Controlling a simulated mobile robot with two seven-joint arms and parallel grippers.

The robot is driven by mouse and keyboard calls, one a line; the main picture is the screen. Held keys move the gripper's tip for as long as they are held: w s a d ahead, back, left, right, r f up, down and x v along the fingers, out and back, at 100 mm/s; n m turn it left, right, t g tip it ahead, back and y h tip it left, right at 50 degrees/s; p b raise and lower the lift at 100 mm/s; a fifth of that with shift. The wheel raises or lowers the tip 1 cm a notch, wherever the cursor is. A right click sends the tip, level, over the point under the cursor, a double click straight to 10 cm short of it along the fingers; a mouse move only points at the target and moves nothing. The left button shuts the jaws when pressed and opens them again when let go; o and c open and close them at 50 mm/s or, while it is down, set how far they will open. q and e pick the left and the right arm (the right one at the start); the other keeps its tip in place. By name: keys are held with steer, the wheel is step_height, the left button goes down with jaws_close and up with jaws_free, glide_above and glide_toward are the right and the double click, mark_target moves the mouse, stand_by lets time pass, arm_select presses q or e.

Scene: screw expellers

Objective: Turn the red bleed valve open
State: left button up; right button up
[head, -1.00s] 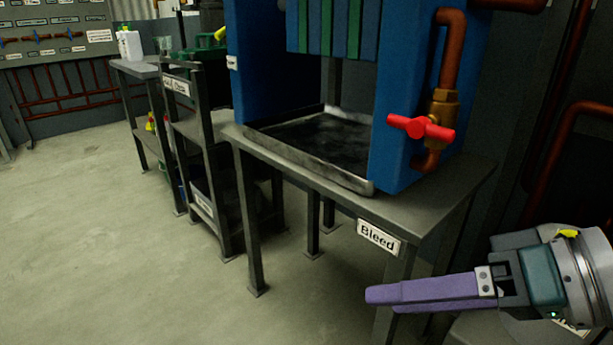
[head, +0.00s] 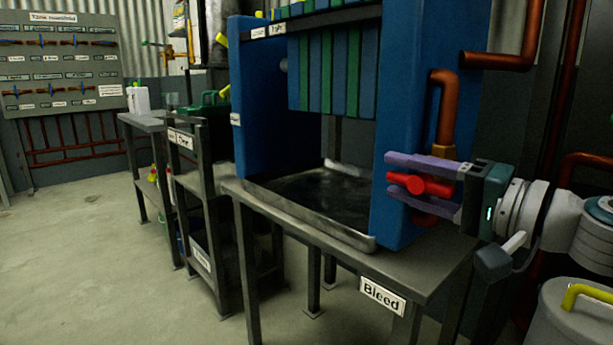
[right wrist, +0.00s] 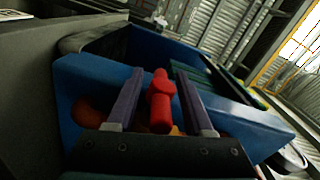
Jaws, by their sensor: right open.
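The red bleed valve handle (head: 420,185) sits on the copper pipe at the right side of the blue press frame (head: 400,120). My right gripper (head: 405,180) is open, with one purple finger above the handle and one below it in the head view. In the right wrist view the red handle (right wrist: 161,100) stands between the two purple fingers (right wrist: 155,100), with a visible gap on each side. The valve body behind the handle is partly hidden by the upper finger and the gripper. My left gripper is not in view.
The grey table (head: 330,235) with a "Bleed" label (head: 382,296) carries the press and a dark metal tray (head: 300,220). A grey drum with a yellow handle (head: 580,320) stands at lower right.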

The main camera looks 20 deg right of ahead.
steer(key=shift+w+a, duration=0.25)
steer(key=shift+w, duration=0.35)
jaws_close()
steer(key=shift+r, duration=0.1)
